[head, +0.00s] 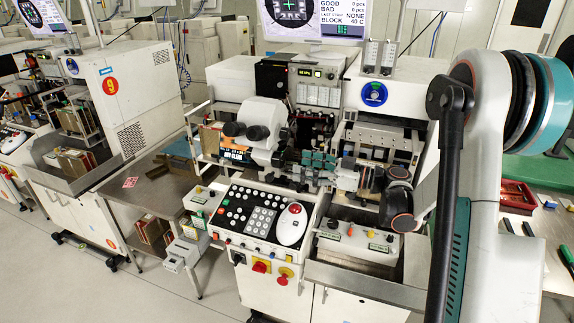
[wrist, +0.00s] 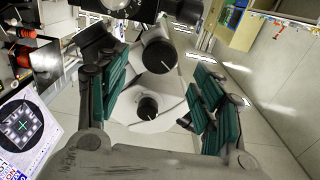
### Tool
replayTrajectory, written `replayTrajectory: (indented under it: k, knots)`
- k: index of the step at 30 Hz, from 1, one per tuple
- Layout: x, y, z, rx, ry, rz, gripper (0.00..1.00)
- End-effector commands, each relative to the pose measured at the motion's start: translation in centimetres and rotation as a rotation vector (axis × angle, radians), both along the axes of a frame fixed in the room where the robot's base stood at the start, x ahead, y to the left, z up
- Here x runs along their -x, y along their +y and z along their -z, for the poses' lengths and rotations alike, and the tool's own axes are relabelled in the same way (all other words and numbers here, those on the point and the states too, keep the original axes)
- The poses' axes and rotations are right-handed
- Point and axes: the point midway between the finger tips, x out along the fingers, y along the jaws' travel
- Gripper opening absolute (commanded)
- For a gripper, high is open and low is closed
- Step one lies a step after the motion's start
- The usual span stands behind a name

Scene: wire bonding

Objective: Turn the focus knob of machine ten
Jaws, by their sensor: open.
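The white microscope head (head: 262,117) with two black eyepieces stands on the central machine (head: 262,225), right of the machine marked 9; no number ten is readable. In the wrist view, two round black knobs with white pointer lines show on the white housing: a lower knob (wrist: 147,107) and a larger upper knob (wrist: 160,56). I cannot tell which is the focus knob. My gripper (head: 304,161) is just right of the microscope head. In the wrist view, my gripper (wrist: 160,88) is open, its green-padded fingers spread either side of the knobs, with no clear contact.
A control panel (head: 262,215) with buttons and a white trackball unit lies below my gripper. A monitor (head: 315,18) rises behind. The machine marked 9 (head: 118,95) stands left, with a low table (head: 150,190) between. A bench with tools (head: 520,230) is at right.

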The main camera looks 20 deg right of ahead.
Motion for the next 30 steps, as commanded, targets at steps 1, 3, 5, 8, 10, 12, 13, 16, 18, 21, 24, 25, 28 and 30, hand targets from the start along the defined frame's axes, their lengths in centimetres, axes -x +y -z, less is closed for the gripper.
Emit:
replayTrajectory:
  k: [1, 3, 5, 8, 10, 12, 13, 16, 18, 21, 24, 25, 28, 30]
  knots:
    - [-0.6, 1.0, 0.1, 0.000, 0.000, -0.004, 0.61]
    - [-1.3, 2.0, 0.1, 0.000, 0.000, -0.003, 0.61]
    - [-1.9, 2.7, 0.1, 0.000, 0.000, -0.003, 0.61]
    - [-2.6, 3.7, 0.1, 0.000, 0.000, -0.002, 0.61]
    - [-3.0, 4.2, 0.1, 0.000, 0.000, -0.001, 0.61]
    - [-3.2, 4.5, 0.0, 0.000, 0.000, 0.000, 0.61]
    - [-3.3, 4.6, 0.0, 0.000, 0.000, -0.001, 0.61]
    - [-3.4, 4.8, 0.0, 0.001, 0.001, 0.000, 0.61]
    - [-3.5, 4.8, 0.0, 0.001, 0.001, 0.000, 0.61]
    - [-3.4, 4.8, 0.0, 0.000, 0.001, 0.000, 0.61]
    - [-3.4, 4.8, 0.0, 0.000, 0.001, 0.000, 0.49]
    - [-3.4, 4.8, 0.0, 0.000, 0.001, 0.000, 0.43]
    - [-3.4, 4.8, 0.0, 0.000, 0.001, 0.000, 0.20]
    - [-3.4, 4.8, 0.0, 0.001, 0.001, 0.000, 0.17]
